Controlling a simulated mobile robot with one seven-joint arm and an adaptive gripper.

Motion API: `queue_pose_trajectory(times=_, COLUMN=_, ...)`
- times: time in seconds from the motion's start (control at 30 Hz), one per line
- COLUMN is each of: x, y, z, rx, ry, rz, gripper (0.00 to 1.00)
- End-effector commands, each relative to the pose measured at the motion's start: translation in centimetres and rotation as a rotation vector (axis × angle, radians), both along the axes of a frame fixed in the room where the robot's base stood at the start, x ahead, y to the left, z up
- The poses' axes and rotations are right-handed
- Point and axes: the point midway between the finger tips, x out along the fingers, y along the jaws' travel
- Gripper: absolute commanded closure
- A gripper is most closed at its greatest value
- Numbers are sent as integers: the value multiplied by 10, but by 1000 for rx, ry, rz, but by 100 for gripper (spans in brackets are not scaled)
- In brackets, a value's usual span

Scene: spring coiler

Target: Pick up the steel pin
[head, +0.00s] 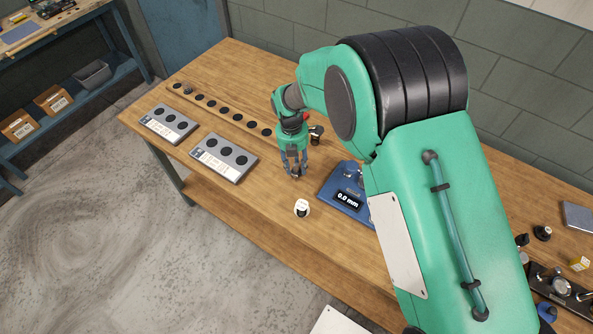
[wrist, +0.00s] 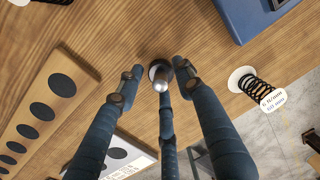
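The steel pin (wrist: 160,80) shows in the wrist view as a small grey rounded shape with a darker round part around or beneath it. It lies between the fingers of my gripper (wrist: 160,78). The three blue-grey fingers are spread, with a visible gap between the left finger and the pin. Whether the middle or right finger touches it I cannot tell. In the head view my gripper (head: 296,172) points down low over the wooden bench (head: 262,205), left of the blue gauge. The pin cannot be made out clearly there.
The blue gauge (head: 347,192) reads 0.0 mm. A tagged black spring on a white base (wrist: 245,82) stands nearby, at the bench's front edge. Two grey trays with dark round spots (head: 224,157) and a dotted wooden strip (head: 222,108) lie left. My arm covers much of the right side.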

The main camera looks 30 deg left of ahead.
Motion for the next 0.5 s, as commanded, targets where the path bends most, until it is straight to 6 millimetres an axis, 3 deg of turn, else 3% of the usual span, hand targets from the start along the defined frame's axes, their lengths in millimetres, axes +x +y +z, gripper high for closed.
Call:
queue_pose_trajectory(times=0.43, x=0, y=0, z=0, rx=0, ry=0, rz=0, gripper=63)
queue_pose_trajectory(times=0.5, x=0, y=0, z=0, rx=0, ry=0, rz=0, gripper=75)
